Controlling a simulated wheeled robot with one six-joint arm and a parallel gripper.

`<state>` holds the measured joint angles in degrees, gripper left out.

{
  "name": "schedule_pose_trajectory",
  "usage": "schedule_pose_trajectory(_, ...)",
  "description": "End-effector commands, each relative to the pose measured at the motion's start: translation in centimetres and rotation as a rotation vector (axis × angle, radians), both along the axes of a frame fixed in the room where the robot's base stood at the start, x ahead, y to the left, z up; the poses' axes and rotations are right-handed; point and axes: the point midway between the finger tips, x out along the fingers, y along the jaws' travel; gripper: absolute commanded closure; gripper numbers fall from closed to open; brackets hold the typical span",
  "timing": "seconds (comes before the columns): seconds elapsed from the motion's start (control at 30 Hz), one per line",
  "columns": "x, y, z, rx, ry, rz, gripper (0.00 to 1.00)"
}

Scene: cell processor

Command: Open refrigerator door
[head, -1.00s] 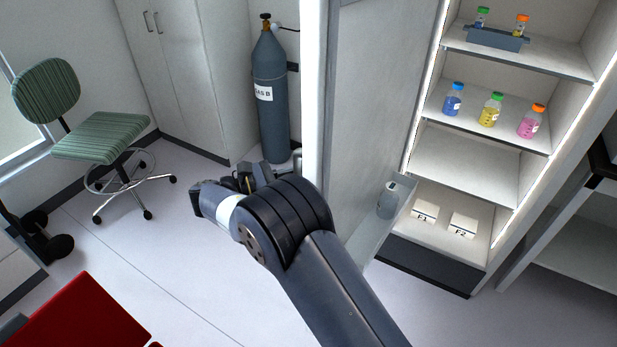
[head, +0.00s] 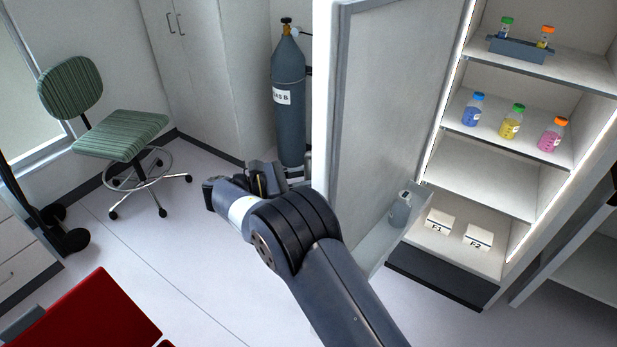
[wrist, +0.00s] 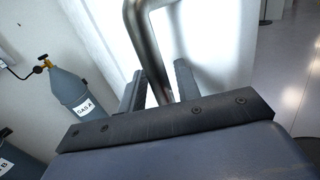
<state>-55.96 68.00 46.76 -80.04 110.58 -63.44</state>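The refrigerator door (head: 385,110) stands wide open in the head view, its inner face toward the shelves. The open refrigerator (head: 480,180) is to its right. My gripper (head: 268,180) is on the outer side of the door, left of its edge, partly hidden by my arm. In the wrist view, the metal door handle (wrist: 148,50) runs down between the two dark fingers of my gripper (wrist: 160,85). The fingers stand apart, with a gap visible beside the handle. Whether one finger touches the handle is unclear.
Bottles (head: 512,122), a tube rack (head: 517,48) and two white boxes (head: 440,222) are on the shelves. A gas cylinder (head: 288,110) stands behind my gripper. A green chair (head: 122,135) is at left, a red object (head: 90,315) at lower left. Floor between is clear.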

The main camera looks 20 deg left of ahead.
Motion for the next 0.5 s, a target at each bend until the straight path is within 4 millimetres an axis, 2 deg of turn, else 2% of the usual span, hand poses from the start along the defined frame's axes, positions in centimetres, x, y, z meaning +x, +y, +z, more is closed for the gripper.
schedule_pose_trajectory(0.33,0.0,0.0,0.3,0.001,0.0,0.0,0.62)
schedule_pose_trajectory(0.5,0.0,0.0,2.4,0.004,-0.004,0.001,0.62)
